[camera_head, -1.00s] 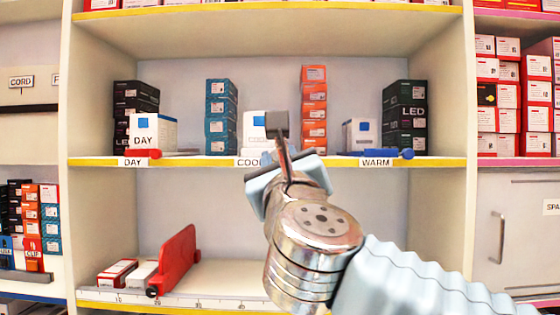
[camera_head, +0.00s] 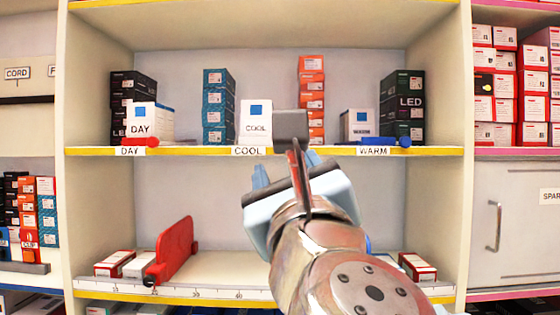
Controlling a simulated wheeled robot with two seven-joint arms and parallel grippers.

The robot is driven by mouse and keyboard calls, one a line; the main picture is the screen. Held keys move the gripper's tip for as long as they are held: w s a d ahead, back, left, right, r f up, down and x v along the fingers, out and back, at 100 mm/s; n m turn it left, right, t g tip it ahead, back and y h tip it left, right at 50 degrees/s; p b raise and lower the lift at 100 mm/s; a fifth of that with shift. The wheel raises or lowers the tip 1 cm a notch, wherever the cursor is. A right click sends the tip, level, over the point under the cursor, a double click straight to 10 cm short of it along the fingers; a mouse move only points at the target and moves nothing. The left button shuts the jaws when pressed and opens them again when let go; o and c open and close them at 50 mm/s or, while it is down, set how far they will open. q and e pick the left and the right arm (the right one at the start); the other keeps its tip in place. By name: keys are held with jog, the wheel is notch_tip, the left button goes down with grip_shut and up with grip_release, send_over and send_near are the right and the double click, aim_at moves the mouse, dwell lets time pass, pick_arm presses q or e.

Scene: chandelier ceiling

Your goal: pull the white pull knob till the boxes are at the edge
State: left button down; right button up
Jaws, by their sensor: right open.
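On the middle shelf (camera_head: 205,151), a white COOL box (camera_head: 256,121) stands upright above the COOL label (camera_head: 248,151), back from the yellow front edge. A white DAY box (camera_head: 150,122) stands at the left and another white box (camera_head: 357,124) stands above the WARM label. I cannot make out a white pull knob; my right gripper covers the shelf edge just right of the COOL label. My right gripper (camera_head: 291,138) is open, in front of that edge, with a grey tip beside the COOL box. Whether it touches anything is unclear. My left gripper is out of view.
Dark, teal and orange box stacks stand behind. Below, a red paddle (camera_head: 175,250) stands beside small boxes; another red-white box (camera_head: 417,266) lies right. Shelf uprights bound both sides.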

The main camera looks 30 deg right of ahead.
jog(key=v, duration=0.4)
dwell(0.3)
